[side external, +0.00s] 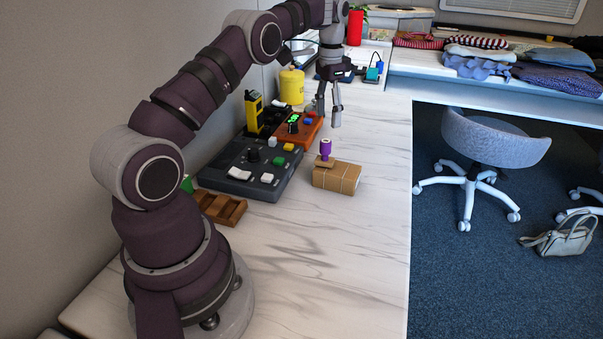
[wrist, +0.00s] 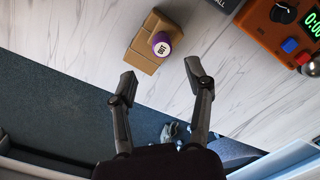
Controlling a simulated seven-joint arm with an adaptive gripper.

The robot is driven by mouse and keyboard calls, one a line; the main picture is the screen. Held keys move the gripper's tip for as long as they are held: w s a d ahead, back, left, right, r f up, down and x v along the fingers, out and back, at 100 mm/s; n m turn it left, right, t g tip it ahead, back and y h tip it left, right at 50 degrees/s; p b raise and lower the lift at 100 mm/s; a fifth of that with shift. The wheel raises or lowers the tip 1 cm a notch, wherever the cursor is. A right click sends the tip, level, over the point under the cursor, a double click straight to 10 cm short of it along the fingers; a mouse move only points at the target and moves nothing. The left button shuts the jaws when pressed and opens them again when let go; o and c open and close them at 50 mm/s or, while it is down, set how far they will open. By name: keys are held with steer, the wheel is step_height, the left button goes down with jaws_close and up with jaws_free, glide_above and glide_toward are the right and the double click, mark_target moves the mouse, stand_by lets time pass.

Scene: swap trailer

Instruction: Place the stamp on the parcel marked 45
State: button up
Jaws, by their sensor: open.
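The stamp (side external: 326,149) has a purple handle and a small brown foot. It stands upright on top of a brown parcel (side external: 340,179) on the pale counter, toward one end of it. In the wrist view the stamp (wrist: 162,44) shows its round top with a white label I cannot read clearly, over the parcel (wrist: 142,62). No number 45 is legible on the parcel. My gripper (side external: 328,109) is open and empty above the counter, behind the parcel and apart from it. In the wrist view its fingers (wrist: 160,78) are spread, with the stamp beyond their tips.
A dark control panel (side external: 251,168) lies left of the parcel, with an orange device (side external: 297,128) with a green display behind it. A yellow canister (side external: 291,87) stands farther back. A wooden tray (side external: 221,207) lies near my base. The front counter is clear.

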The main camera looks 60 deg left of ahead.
steer(key=s+d+r+t, duration=0.3)
steer(key=s+d+r, duration=0.1)
steer(key=d+r, duration=0.55)
steer(key=s+d+f+t, duration=0.2)
steer(key=s+d, duration=0.5)
steer(key=s, duration=0.4)
steer(key=shift+s+d+f, duration=0.2)
steer(key=shift+d+f, duration=0.2)
steer(key=shift+f, duration=0.3)
